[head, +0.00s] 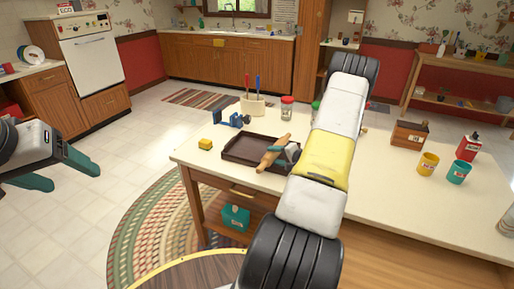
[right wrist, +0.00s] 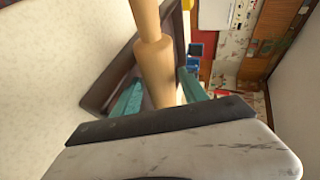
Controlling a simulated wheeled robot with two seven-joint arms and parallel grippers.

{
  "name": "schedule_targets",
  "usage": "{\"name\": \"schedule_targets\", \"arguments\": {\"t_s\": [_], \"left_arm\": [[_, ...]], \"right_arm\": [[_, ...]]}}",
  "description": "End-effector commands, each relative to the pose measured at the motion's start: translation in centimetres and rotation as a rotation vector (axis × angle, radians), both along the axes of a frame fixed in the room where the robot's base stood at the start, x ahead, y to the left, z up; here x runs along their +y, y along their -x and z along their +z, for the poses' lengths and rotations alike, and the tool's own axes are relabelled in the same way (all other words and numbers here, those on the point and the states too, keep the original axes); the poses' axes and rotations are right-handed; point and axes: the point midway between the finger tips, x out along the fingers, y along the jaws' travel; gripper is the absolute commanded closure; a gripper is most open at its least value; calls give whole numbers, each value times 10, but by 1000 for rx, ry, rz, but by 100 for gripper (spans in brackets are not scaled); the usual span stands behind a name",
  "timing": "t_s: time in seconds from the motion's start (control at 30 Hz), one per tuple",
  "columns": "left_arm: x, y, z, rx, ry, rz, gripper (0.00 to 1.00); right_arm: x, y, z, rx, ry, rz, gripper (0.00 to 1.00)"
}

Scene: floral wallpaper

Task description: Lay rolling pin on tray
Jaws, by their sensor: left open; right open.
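The wooden rolling pin (head: 273,154) lies slanted over the right part of the dark brown tray (head: 241,147) on the table. One end reaches the tray's front rim. In the right wrist view the pin (right wrist: 156,68) runs between the two teal fingers of my right gripper (right wrist: 160,96), with the tray's wall (right wrist: 104,92) beside it. The fingers are apart, with a gap beside the pin. My right gripper (head: 287,153) is partly hidden by my arm in the head view. My left gripper (head: 68,174) is open and empty, away from the table at the left.
A yellow block (head: 205,144), a blue tool (head: 232,120), a utensil holder (head: 252,105) and a red-lidded jar (head: 287,108) stand around the tray.

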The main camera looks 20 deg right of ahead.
Motion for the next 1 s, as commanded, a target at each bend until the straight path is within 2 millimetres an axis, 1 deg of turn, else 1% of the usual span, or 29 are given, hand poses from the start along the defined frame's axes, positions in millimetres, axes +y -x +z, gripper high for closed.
{"name": "schedule_targets", "arguments": {"t_s": [0.17, 0.3, 0.43, 0.6, 0.7, 0.77, 0.87, 0.9, 0.97, 1.0], "left_arm": [[0, 0, 0, 0, 0, 0, 32], [0, 0, 0, 0, 0, 0, 32], [0, 0, 0, 0, 0, 0, 32], [0, 0, 0, 0, 0, 0, 32], [0, 0, 0, 0, 0, 0, 32], [0, 0, 0, 0, 0, 0, 32], [0, 0, 0, 0, 0, 0, 32], [0, 0, 0, 0, 0, 0, 32], [0, 0, 0, 0, 0, 0, 32], [0, 0, 0, 0, 0, 0, 32]], "right_arm": [[-9, 28, 15, -1, 1, -4, 49], [-17, 56, 28, -1, 2, -3, 49], [-23, 79, 39, -2, 2, -2, 49], [-28, 98, 48, -3, 2, -1, 49], [-26, 101, 54, -4, 2, 11, 49], [-16, 98, 65, -4, 0, 42, 49], [24, 87, 101, 5, -4, 155, 49], [48, 83, 120, 15, -2, 219, 49], [89, 82, 150, 39, 7, 329, 49], [117, 86, 170, 63, 18, 402, 49]]}}
